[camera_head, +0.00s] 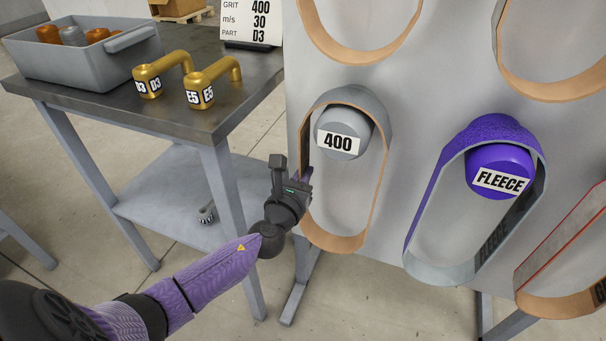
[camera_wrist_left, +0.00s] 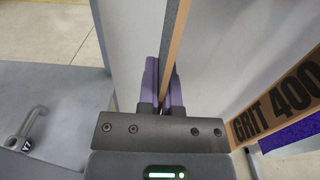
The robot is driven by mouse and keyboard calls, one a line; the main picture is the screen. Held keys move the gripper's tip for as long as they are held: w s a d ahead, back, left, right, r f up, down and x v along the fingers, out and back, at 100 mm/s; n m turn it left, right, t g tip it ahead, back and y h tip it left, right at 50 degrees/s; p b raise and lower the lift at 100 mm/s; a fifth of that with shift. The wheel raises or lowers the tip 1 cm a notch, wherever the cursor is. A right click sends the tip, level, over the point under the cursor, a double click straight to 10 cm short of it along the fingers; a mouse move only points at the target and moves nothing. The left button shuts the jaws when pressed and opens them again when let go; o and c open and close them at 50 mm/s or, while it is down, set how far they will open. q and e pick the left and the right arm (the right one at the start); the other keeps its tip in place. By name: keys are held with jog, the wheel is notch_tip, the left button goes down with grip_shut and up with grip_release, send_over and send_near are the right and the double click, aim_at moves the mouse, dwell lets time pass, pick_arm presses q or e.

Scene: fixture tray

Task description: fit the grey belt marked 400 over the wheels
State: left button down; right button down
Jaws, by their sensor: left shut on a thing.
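The grey belt marked 400 (camera_head: 338,242) is a long loop with a grey outside and a tan inside. It hangs on the round grey peg labelled 400 (camera_head: 338,141) on the upright panel. My left gripper (camera_head: 304,180) is shut on the belt's left strand, a little below the peg. In the left wrist view, the strand (camera_wrist_left: 178,40) runs between the purple fingers (camera_wrist_left: 162,88), and "GRIT 400" is printed on its tan inside. The wheels are not in view. My right gripper is not in view.
A purple belt (camera_head: 425,200) hangs on the FLEECE peg (camera_head: 500,172), with other belts around it. The metal table (camera_head: 120,110) at left holds a grey bin (camera_head: 85,60), brass handles D3 (camera_head: 148,80) and E5 (camera_head: 200,88), and a card (camera_head: 252,22) reading 400, 30, D3.

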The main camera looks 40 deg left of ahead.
pick_arm(q)
jog(key=shift+r, duration=0.25)
jog(key=p+v, duration=0.2)
jog(key=v, duration=1.1)
dwell(0.5)
jog(key=v, duration=0.6)
